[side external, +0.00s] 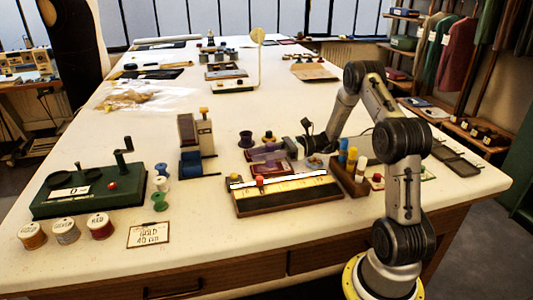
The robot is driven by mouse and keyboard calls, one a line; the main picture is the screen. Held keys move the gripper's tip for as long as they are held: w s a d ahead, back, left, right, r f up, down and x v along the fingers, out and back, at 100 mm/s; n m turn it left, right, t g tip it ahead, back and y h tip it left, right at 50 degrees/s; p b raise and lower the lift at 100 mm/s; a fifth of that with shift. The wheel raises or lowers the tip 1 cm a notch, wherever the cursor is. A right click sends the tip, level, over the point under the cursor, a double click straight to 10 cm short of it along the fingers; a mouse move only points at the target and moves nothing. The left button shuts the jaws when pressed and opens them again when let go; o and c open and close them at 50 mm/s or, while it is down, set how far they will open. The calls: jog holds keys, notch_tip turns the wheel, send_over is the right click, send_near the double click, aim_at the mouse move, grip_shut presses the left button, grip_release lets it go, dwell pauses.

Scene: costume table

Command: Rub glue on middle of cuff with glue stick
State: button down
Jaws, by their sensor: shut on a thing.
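My gripper (283,150) is at the middle of the table, reaching left from my arm, just behind a long wooden board. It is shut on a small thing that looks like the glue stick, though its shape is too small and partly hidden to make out. A pale strip (305,179), likely the cuff, lies along the back of the yellow-faced board (290,194). A small red piece (260,181) stands at the strip's left part. I cannot tell whether the held thing touches the strip.
A wooden rack (348,180) with yellow, blue and white sticks stands right of the board. A green cranked machine (90,192), thread spools (99,226) and a card (149,235) are at the left. A blue-based device (197,160) stands left of my gripper. The front table edge is clear.

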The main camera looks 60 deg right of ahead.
jog(key=shift+x, duration=2.2)
jog(key=shift+w+d, duration=0.15)
notch_tip(320, 180, up, 6)
jog(key=shift+r, duration=0.1)
notch_tip(320, 180, up, 3)
jog(key=shift+f, duration=0.1)
jog(key=shift+f, duration=0.1)
dwell(0.3)
jog(key=shift+f, duration=3.35)
